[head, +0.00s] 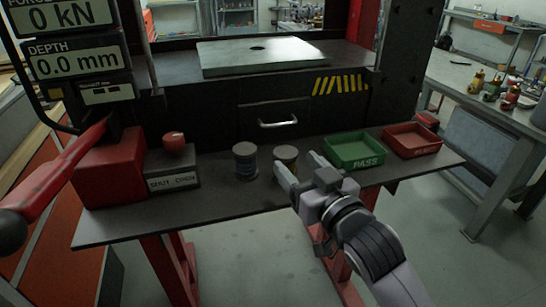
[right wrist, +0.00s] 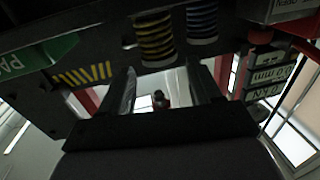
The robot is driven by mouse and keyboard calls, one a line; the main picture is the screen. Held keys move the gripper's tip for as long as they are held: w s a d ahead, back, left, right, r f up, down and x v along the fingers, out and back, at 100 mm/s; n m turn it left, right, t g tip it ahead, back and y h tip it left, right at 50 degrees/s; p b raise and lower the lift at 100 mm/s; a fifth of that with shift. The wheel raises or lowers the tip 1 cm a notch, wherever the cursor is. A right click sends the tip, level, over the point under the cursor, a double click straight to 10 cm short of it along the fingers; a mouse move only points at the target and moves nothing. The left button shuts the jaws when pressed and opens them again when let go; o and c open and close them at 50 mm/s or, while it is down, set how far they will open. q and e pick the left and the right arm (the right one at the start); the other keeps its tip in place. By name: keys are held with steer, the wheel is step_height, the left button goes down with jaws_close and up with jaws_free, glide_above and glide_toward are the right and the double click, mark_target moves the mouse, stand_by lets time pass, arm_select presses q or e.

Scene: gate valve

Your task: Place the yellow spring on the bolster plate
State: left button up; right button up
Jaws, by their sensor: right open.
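The yellow spring (head: 287,153) stands upright on the dark shelf of the press, partly hidden behind my right gripper's finger. It also shows in the right wrist view (right wrist: 155,38), its coils beyond the fingertips. The bolster plate (head: 225,62), a pale metal slab with a central hole, lies on the press bed above and behind the shelf, with nothing on it. My right gripper (head: 299,166) is open and empty, its fingers pointing at the yellow spring from the front right. It also shows in the right wrist view (right wrist: 163,85). My left gripper is out of view.
A blue spring (head: 245,161) stands just left of the yellow one, and also shows in the right wrist view (right wrist: 202,22). A green PASS tray (head: 355,153) and a red tray (head: 412,143) sit to the right. A shut drawer (head: 275,122) is behind. A red-knobbed box (head: 172,165) stands left.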

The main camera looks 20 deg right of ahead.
mark_target(282, 148)
steer(key=shift+w+a+r, duration=0.15)
steer(key=shift+w+a, duration=0.05)
steer(key=shift+w, duration=0.75)
steer(key=shift+w+a+f+p, duration=0.1)
steer(key=shift+w+a+p, duration=0.05)
steer(key=shift+w, duration=0.75)
steer(key=shift+w+a+f+p, duration=0.1)
steer(key=shift+w+a+p, duration=0.1)
steer(key=shift+w, duration=0.65)
steer(key=shift+w+a+p, duration=0.15)
steer(key=shift+w, duration=0.75)
steer(key=c, duration=1.1)
